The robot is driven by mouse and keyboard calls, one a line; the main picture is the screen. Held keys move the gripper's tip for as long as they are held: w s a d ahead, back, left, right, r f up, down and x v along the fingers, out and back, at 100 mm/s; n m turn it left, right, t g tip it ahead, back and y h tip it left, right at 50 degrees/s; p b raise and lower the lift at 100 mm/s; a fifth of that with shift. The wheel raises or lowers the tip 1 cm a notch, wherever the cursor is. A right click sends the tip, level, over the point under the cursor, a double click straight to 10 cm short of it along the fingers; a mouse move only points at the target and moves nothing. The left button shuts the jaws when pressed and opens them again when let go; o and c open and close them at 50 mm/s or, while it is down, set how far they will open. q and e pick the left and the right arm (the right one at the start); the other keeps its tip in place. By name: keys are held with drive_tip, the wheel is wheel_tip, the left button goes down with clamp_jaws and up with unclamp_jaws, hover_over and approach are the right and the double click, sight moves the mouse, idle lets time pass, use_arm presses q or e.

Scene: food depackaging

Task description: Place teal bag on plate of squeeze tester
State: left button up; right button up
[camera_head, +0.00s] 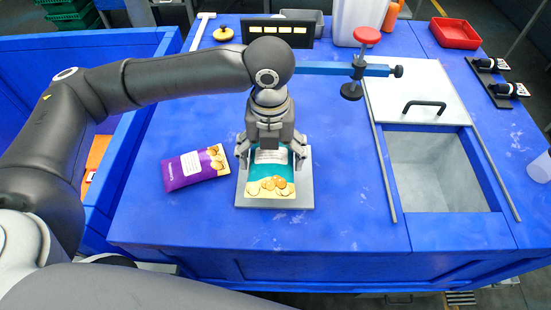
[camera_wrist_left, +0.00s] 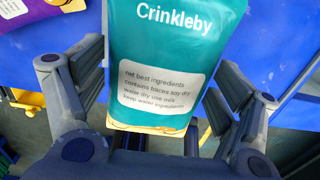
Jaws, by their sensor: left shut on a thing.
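The teal bag (camera_head: 270,180), with a cream lower part and pictured crisps, is in front of the grey plate (camera_head: 303,195) of the squeeze tester in the head view. My left gripper (camera_head: 271,157) is shut on the bag, with a finger at each side. The left wrist view shows the bag (camera_wrist_left: 165,60) between the fingers of the left gripper (camera_wrist_left: 160,100). I cannot tell whether the bag touches the plate. The tester's blue arm (camera_head: 325,68), red knob (camera_head: 367,35) and black presser (camera_head: 352,91) are behind and to the right. My right gripper is not in view.
A purple bag (camera_head: 194,168) lies left of the plate. A sunken grey bin (camera_head: 435,165) with a white sliding lid (camera_head: 415,90) is at the right. A black display (camera_head: 278,31) and a red tray (camera_head: 455,33) stand at the back. The front table area is clear.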

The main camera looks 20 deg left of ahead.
sight(275, 155)
use_arm(q)
drive_tip(key=w+f, duration=0.1)
drive_tip(key=f, duration=0.1)
drive_tip(key=w+f, duration=0.1)
drive_tip(key=w, duration=0.1)
drive_tip(key=shift+a+f+p, duration=0.1)
drive_tip(key=shift+f+p, duration=0.25)
drive_tip(key=shift+f, duration=0.05)
drive_tip(key=f, duration=0.1)
drive_tip(key=f+p, duration=0.1)
drive_tip(key=f, duration=0.1)
drive_tip(key=shift+w, duration=0.3)
drive_tip(key=shift+f, duration=0.5)
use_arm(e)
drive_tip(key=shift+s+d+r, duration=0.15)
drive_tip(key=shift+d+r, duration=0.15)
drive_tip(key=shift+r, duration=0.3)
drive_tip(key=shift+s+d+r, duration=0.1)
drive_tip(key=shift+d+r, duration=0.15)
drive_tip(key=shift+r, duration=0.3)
use_arm(q)
drive_tip(key=shift+f, duration=0.1)
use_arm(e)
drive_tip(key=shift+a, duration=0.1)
use_arm(q)
drive_tip(key=o, duration=0.9)
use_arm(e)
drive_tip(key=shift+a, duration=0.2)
